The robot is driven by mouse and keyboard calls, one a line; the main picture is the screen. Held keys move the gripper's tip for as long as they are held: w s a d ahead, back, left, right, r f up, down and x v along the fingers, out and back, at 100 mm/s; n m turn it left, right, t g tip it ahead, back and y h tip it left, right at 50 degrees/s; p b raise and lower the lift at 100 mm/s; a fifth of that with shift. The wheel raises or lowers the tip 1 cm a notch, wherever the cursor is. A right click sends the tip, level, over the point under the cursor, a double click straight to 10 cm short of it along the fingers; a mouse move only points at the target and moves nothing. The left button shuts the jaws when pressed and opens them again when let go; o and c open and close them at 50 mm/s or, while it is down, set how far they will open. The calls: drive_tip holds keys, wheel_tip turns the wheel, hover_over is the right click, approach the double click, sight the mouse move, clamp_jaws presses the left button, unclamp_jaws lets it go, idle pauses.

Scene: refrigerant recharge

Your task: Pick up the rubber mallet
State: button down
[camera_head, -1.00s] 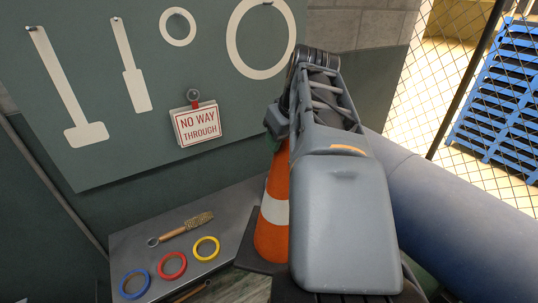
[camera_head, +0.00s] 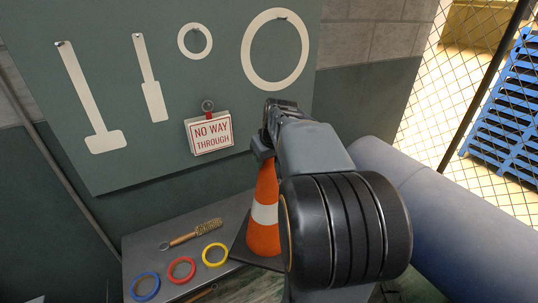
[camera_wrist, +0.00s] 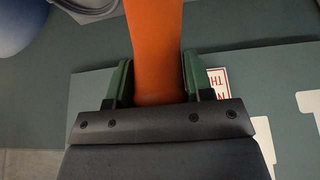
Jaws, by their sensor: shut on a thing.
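I see no whole rubber mallet in either view. My gripper (camera_wrist: 157,82) has its two green fingers on either side of an orange traffic cone (camera_wrist: 155,45) and is shut on its narrow upper part. In the head view the cone (camera_head: 264,215), orange with a white band and a dark base, is roughly upright at the bench's right end, below my gripper. I cannot tell whether its base rests on anything. A thin wooden piece (camera_head: 201,293) shows at the bottom edge, mostly cut off, and I cannot tell what it is.
The grey bench (camera_head: 150,240) holds a wooden-handled brush (camera_head: 193,233) and blue (camera_head: 144,287), red (camera_head: 181,270) and yellow (camera_head: 215,254) rings. A green board (camera_head: 155,150) behind has pale tool outlines and a "NO WAY THROUGH" sign (camera_head: 209,133). A large blue-grey cylinder (camera_head: 440,215) lies right.

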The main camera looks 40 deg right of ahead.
drive_tip(key=shift+x, duration=1.55)
drive_tip(key=shift+s+f, duration=0.15)
drive_tip(key=shift+f, duration=0.4)
drive_tip(key=shift+f, duration=0.15)
drive_tip(key=c, duration=0.5)
unclamp_jaws()
drive_tip(key=shift+a, duration=0.1)
